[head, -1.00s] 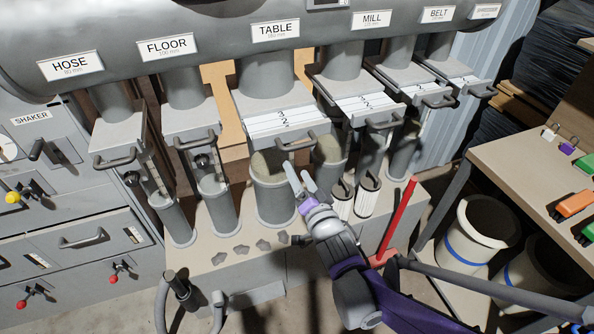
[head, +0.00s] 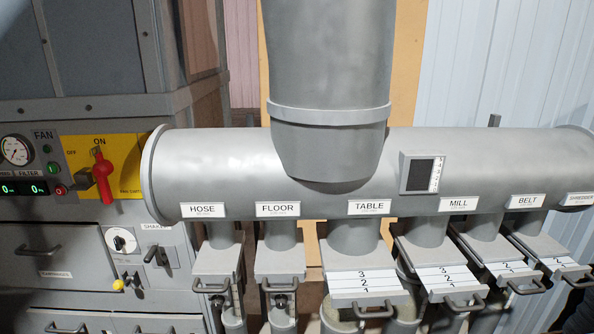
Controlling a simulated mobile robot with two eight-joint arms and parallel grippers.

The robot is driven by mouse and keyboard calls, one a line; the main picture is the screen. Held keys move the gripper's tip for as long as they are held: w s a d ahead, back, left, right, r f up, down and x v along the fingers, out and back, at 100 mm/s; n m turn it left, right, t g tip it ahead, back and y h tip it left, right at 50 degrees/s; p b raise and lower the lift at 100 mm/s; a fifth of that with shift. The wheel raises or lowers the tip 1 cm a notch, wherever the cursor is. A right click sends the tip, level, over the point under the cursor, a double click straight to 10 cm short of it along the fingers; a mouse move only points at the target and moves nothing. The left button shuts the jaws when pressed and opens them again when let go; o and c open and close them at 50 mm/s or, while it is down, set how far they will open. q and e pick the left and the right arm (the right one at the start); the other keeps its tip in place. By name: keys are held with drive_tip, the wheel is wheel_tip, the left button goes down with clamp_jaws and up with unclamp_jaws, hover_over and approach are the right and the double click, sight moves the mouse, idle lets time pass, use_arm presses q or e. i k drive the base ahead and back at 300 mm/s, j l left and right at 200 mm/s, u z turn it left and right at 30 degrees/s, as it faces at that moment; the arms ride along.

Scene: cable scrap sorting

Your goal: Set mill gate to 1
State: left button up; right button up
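The mill gate (head: 449,278) is a white slide plate under the duct labelled MILL (head: 458,204), right of the middle in the head view. Neither my left nor my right gripper is in view.
The belt gate (head: 507,271) is just right. Hose and floor gates stand further left. A red fan lever (head: 102,176) is on a yellow panel, and a small dark display (head: 421,174) is on the pipe.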

sight(447, 284)
drive_tip(key=z, duration=1.25)
